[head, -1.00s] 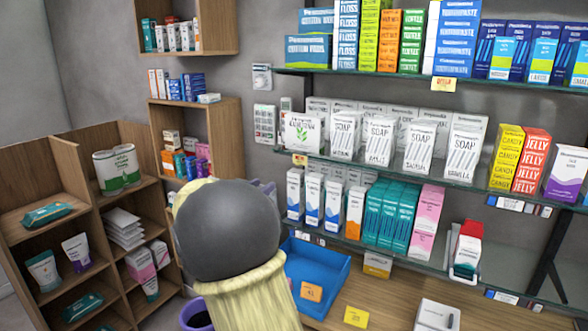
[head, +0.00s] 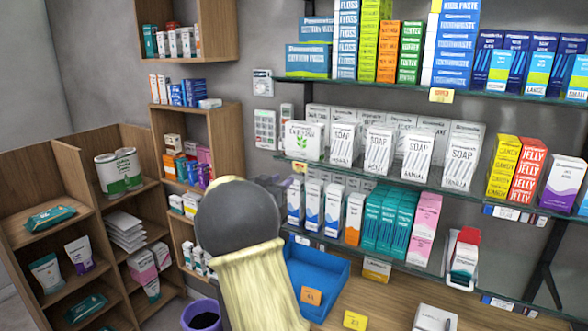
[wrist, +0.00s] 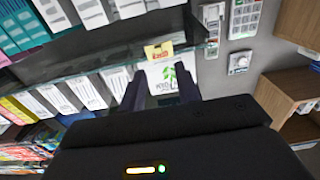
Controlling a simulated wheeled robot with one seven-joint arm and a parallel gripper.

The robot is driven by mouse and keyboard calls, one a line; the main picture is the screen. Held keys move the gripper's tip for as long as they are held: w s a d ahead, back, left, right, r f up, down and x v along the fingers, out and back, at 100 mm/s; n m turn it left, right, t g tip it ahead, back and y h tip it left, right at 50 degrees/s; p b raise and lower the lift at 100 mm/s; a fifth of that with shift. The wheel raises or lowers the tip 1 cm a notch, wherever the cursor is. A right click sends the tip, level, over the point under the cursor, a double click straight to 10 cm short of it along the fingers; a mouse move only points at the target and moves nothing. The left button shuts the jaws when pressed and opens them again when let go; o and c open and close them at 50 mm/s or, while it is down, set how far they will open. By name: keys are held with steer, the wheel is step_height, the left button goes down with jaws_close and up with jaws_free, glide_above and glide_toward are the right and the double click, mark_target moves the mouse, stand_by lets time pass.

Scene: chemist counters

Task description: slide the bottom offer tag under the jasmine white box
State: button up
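The jasmine white box (head: 304,141), with a green plant print, stands at the left end of the middle shelf, beside the soap boxes. The bottom offer tag (head: 299,167), small and yellow, hangs on that shelf's front edge below the box. In the wrist view, which is turned nearly upside down, the tag (wrist: 157,50) shows above the jasmine box (wrist: 168,76). My gripper (wrist: 160,88) has its two dark fingers apart with nothing between them, short of the shelf edge. In the head view my arm hides most of the gripper.
Another yellow offer tag (head: 441,95) hangs on the upper shelf edge. Soap boxes (head: 378,150) stand right of the jasmine box. Small cartons (head: 313,205) fill the shelf below. A blue tray (head: 318,272) sits on the counter.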

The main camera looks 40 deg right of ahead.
mark_target(297, 170)
steer(key=p+x, duration=0.2)
steer(key=x, duration=0.5)
steer(key=shift+d, duration=0.4)
jaws_close()
